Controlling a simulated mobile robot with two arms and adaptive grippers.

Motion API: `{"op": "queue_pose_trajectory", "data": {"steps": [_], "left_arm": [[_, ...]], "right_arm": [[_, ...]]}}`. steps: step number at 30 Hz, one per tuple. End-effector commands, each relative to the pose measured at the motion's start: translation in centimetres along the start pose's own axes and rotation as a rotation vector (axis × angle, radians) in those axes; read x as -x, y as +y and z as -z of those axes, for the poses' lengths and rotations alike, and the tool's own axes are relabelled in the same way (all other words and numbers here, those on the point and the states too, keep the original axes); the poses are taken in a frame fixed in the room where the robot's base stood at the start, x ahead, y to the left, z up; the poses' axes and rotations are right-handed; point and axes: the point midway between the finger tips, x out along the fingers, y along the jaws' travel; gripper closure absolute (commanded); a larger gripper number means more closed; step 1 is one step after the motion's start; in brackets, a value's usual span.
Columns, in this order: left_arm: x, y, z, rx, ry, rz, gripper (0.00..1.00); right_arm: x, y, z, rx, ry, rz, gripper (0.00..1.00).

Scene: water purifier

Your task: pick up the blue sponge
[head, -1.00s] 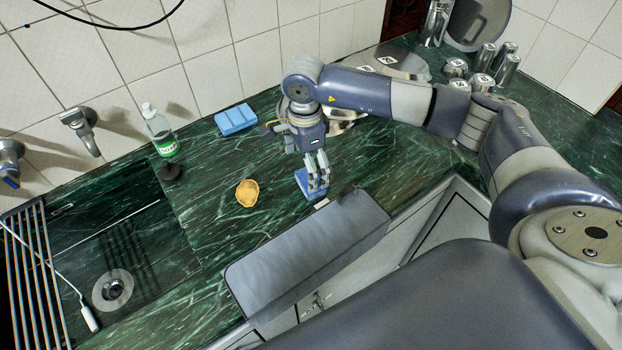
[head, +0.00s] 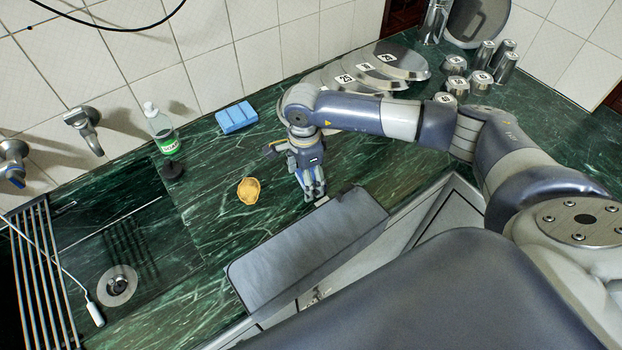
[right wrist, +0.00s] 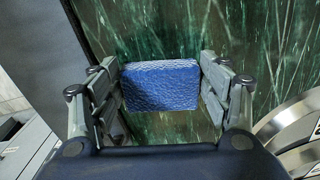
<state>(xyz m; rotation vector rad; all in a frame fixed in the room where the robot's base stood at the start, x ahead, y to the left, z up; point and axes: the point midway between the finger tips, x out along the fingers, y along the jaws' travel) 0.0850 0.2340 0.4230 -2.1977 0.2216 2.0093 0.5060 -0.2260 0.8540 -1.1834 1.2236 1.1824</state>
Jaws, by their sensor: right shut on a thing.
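The blue sponge (right wrist: 160,85) shows in the right wrist view, between the two fingers of my right gripper (right wrist: 160,92). The gripper is shut on it, with a finger at each short side. In the head view my right gripper (head: 314,188) points down at the green counter, by its front edge. The held sponge is mostly hidden by the fingers there, and I cannot tell whether it touches the counter. A second, lighter blue block (head: 236,117) lies near the tiled wall. My left gripper is not in view.
A grey panel (head: 305,250) lies just in front of the gripper. A yellow object (head: 248,190) is to its left, then a green-labelled bottle (head: 160,130) and the sink (head: 118,285). Metal lids (head: 400,62) and cups (head: 481,83) stand at the back right.

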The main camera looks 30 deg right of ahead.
Motion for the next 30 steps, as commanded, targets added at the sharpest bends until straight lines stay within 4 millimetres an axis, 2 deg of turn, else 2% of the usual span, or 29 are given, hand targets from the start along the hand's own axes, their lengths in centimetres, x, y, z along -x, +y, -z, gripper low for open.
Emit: {"op": "queue_pose_trajectory", "data": {"steps": [11, 16, 19, 30], "left_arm": [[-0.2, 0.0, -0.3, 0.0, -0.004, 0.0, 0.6], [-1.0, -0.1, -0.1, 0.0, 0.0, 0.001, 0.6], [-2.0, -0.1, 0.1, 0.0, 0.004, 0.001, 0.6], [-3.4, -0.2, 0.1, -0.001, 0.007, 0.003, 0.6]], "right_arm": [[0.1, 0.0, 0.0, 0.0, 0.001, 0.0, 0.4], [1.4, -0.1, 0.1, 0.001, 0.0, 0.002, 0.4], [3.2, -0.1, 0.0, 0.001, 0.0, 0.006, 0.4], [3.8, 6.1, 1.0, 0.001, 0.002, -0.002, 0.4]]}}
